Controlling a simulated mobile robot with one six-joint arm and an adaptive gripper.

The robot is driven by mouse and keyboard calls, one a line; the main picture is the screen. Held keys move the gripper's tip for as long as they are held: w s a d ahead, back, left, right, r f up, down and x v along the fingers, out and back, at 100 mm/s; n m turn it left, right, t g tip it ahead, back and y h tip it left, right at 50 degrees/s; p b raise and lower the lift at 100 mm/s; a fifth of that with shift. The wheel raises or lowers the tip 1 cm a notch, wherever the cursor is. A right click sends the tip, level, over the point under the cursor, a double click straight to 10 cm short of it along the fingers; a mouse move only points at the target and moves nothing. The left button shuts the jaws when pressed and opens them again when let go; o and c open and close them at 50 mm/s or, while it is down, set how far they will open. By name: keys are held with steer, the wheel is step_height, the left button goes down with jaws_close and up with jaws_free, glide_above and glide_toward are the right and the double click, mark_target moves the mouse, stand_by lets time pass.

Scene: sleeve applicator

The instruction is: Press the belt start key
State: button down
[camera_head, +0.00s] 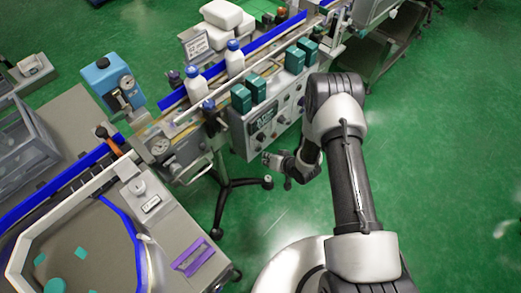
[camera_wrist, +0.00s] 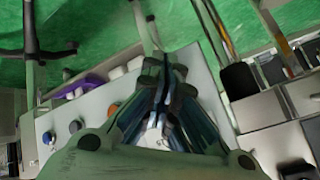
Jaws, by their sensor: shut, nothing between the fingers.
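The control panel (camera_head: 272,122) is a pale grey box on the side of the conveyor, with several knobs, buttons and labels. I cannot tell which control is the belt start key; labels are too small to read. My gripper (camera_head: 268,158) is shut and empty, just in front of the panel's lower edge. In the wrist view its fingers (camera_wrist: 165,82) cover part of the panel; contact cannot be told.
White bottles with blue caps (camera_head: 235,58) stand on the conveyor (camera_head: 180,118) behind the panel. Dark green boxes (camera_head: 258,88) stand along the panel's top. A stand foot (camera_head: 240,183) is below. Green floor (camera_head: 440,130) is clear at the right.

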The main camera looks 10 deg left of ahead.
steer(key=shift+w+a, duration=0.25)
steer(key=shift+a, duration=0.1)
